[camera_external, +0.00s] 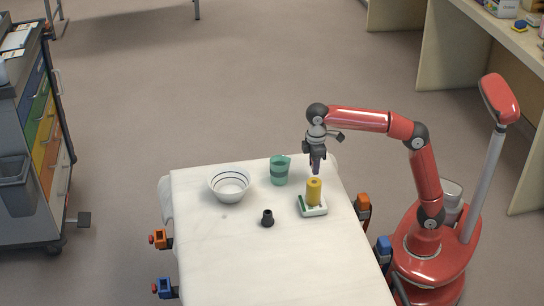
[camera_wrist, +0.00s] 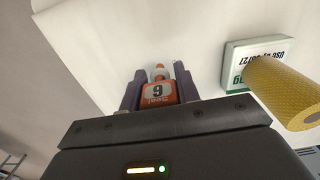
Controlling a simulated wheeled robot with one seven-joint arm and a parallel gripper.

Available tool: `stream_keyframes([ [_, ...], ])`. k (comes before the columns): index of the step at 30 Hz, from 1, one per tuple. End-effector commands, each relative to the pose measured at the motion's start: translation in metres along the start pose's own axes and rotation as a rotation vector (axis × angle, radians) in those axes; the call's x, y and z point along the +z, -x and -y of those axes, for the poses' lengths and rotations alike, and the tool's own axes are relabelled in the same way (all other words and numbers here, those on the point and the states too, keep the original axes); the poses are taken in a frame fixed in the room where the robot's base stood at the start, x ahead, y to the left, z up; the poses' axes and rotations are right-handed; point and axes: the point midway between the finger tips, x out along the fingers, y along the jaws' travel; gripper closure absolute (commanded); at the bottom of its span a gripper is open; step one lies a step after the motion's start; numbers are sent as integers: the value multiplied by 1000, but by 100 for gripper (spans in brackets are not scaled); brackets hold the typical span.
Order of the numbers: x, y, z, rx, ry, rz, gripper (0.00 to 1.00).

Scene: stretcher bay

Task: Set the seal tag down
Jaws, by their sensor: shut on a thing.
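The seal tag (camera_wrist: 159,93) is orange with a white label bearing a printed digit, and it shows in the wrist view. My gripper (camera_wrist: 158,88) is shut on it, one purple finger on each side. In the external view my gripper (camera_external: 317,167) points down over the far right part of the white stretcher top (camera_external: 250,265), behind the yellow roll. The tag cannot be made out there. The white surface lies beyond the tag in the wrist view; I cannot tell how large the gap is.
A yellow roll (camera_external: 314,191) stands on a white-and-green box (camera_external: 313,208) close to my gripper. A green cup (camera_external: 280,171), a striped white bowl (camera_external: 230,186) and a small black object (camera_external: 267,218) stand left of it. The stretcher's near part is clear.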

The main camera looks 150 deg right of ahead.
Motion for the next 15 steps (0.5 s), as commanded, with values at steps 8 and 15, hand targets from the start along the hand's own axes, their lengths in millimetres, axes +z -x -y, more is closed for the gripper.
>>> stream_keyframes([
  [8, 0, -30, 0, 0, 0, 0, 89],
  [15, 0, -31, 0, 0, 0, 1, 89],
])
